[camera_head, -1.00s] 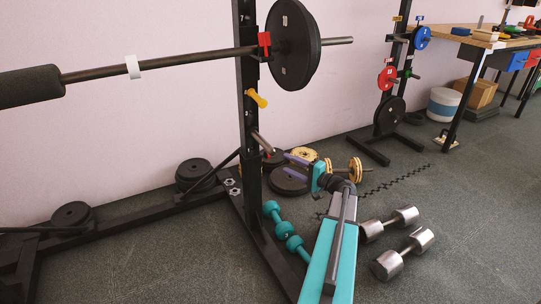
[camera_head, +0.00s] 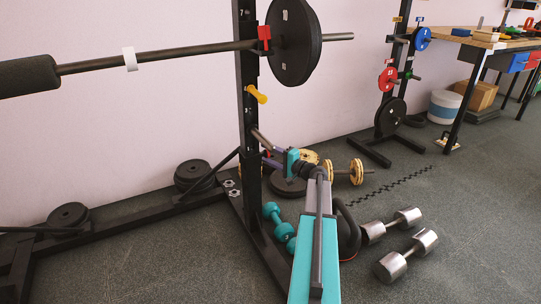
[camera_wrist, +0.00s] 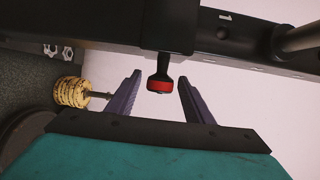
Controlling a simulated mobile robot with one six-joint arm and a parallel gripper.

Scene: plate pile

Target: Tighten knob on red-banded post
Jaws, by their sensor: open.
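A dark knob with a red end band (camera_wrist: 159,82) sticks out from the dark rack post, which crosses the top of the wrist view (camera_wrist: 210,32). My gripper's two purple fingers (camera_wrist: 160,77) are open, one on each side of the knob, with visible gaps. In the head view, the black upright post (camera_head: 246,130) stands left of centre, and my gripper (camera_head: 270,158) is low beside it, partly hidden behind the post. A bit of red (camera_head: 266,154) shows there, too small to make out.
A yellow-handled pin (camera_head: 257,94) and a red bar holder (camera_head: 264,38) are higher on the post. A loaded barbell (camera_head: 165,63) rests across it. Teal dumbbells (camera_head: 279,226), silver dumbbells (camera_head: 405,254) and a gold-plated dumbbell (camera_head: 356,172) lie on the floor near my arm.

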